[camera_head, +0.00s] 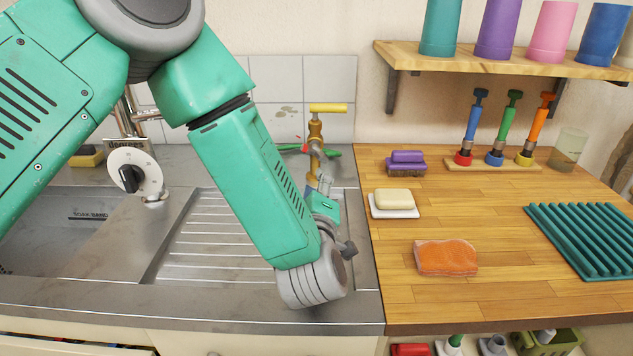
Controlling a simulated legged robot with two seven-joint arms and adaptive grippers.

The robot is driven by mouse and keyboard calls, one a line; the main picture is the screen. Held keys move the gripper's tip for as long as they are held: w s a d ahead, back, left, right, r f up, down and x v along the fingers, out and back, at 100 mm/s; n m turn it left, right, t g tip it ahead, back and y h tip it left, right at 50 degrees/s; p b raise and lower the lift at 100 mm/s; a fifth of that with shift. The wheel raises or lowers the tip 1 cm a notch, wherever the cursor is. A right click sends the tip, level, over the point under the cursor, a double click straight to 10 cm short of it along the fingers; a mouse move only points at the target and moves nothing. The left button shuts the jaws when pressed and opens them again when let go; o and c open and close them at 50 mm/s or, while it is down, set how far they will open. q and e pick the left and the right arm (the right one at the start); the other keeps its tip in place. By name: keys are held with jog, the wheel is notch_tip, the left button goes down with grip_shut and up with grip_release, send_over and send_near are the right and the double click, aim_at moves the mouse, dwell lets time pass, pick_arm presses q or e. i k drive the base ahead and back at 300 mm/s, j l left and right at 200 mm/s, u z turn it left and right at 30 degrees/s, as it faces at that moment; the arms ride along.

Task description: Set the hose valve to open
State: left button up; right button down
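The hose valve (315,132) is a brass tap with a yellow lever (328,108), in front of the tiled wall behind the sink's drainboard. The lever lies roughly level and sideways across the top of the brass body. My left arm reaches down from the upper left over the drainboard. My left gripper (321,180) points away toward the wall, just below and in front of the brass body. My wrist partly hides it, and I cannot tell whether its fingers are open or touch the valve. The yellow lever is clear of it. My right gripper is not in view.
A white dial (134,173) with a black knob stands on the left of the steel sink (110,262). A shelf (480,60) with cups hangs above.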

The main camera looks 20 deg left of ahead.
aim_at(314, 108)
jog(key=k+l, duration=0.2)
jog(key=k, duration=0.3)
jog(key=k+l, duration=0.2)
jog(key=k, duration=0.25)
